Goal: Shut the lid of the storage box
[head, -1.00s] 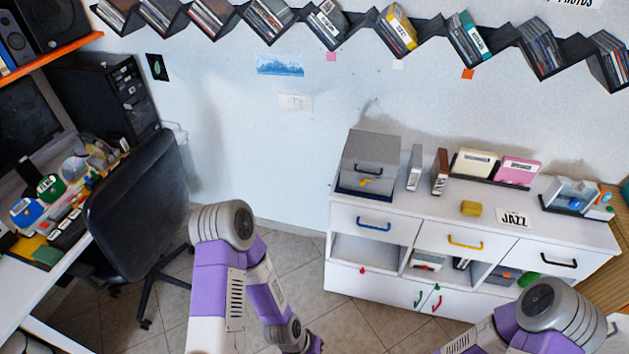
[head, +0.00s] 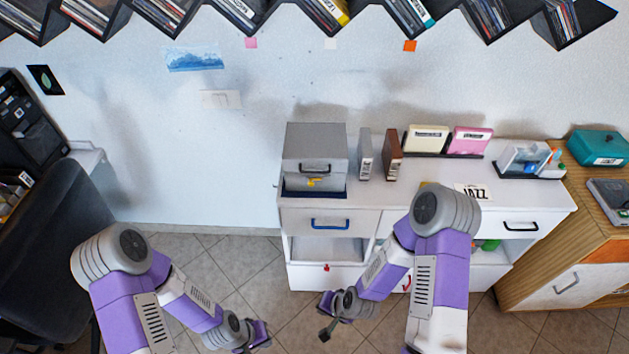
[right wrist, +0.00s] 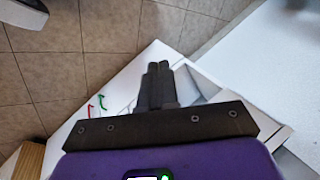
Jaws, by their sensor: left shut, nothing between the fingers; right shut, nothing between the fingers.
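The grey storage box (head: 316,148) stands on the left end of the white cabinet top in the head view. It has a black handle on its front, a small yellow piece below the handle and a dark blue part at its base. I cannot tell how far its lid is open. My left gripper (head: 262,338) is low over the floor, in front of and left of the cabinet, shut and empty. My right gripper (head: 325,334) is shut and empty, low in front of the cabinet. Its closed dark fingers show in the right wrist view (right wrist: 158,82). Both are apart from the box.
The white cabinet (head: 330,252) has drawers and open compartments. Two upright cases (head: 393,155) stand just right of the box. A dark chair (head: 50,230) is at the left. A wooden cabinet (head: 540,250) stands at the right. Tiled floor (head: 215,255) is free between.

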